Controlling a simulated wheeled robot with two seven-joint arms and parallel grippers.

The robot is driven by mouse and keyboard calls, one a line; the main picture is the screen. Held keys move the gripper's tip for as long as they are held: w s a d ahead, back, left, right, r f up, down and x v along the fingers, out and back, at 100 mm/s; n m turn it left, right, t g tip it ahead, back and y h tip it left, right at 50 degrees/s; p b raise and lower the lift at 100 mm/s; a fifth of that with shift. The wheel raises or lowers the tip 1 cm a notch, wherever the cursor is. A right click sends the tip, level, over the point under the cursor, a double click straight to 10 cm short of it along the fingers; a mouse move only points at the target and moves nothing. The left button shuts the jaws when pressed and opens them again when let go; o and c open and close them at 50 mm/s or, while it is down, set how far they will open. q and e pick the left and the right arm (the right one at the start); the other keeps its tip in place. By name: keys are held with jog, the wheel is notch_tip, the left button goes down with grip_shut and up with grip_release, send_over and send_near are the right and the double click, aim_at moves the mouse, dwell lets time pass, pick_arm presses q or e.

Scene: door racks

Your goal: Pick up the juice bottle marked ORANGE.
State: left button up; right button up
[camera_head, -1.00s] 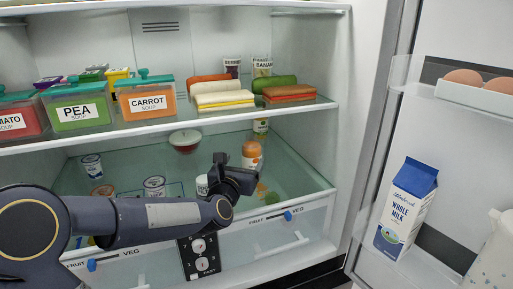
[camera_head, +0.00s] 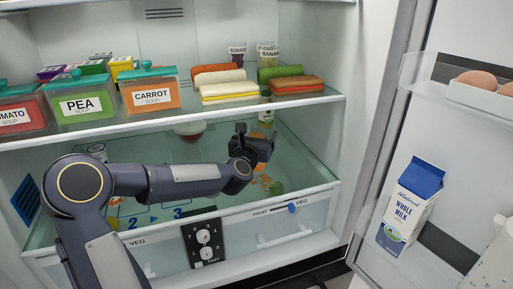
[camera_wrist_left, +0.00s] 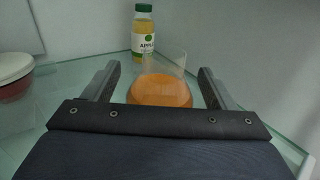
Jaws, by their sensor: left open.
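My left gripper (camera_head: 252,143) reaches over the lower glass shelf, and its jaws are open. In the left wrist view, a clear container with orange contents (camera_wrist_left: 160,93) stands between and just beyond the two fingers (camera_wrist_left: 157,84). No ORANGE marking can be read on it, and its lower part is hidden by the gripper. In the head view the gripper covers the place where an orange-capped bottle stood. Behind is a bottle marked APPLE with a green cap (camera_wrist_left: 142,38), also partly visible in the head view (camera_head: 265,117). My right gripper is out of view.
The upper shelf (camera_head: 215,113) above my arm holds soup boxes and folded cloth-like stacks (camera_head: 222,88). A white-lidded bowl (camera_wrist_left: 14,75) sits left of the gripper. The fridge wall is close on the right. A milk carton (camera_head: 412,205) stands in the open door.

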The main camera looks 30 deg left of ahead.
pick_arm(q)
jog(key=c, duration=1.2)
jog(key=shift+r, duration=0.1)
jog(key=shift+c, duration=0.6)
jog(key=shift+r, duration=0.1)
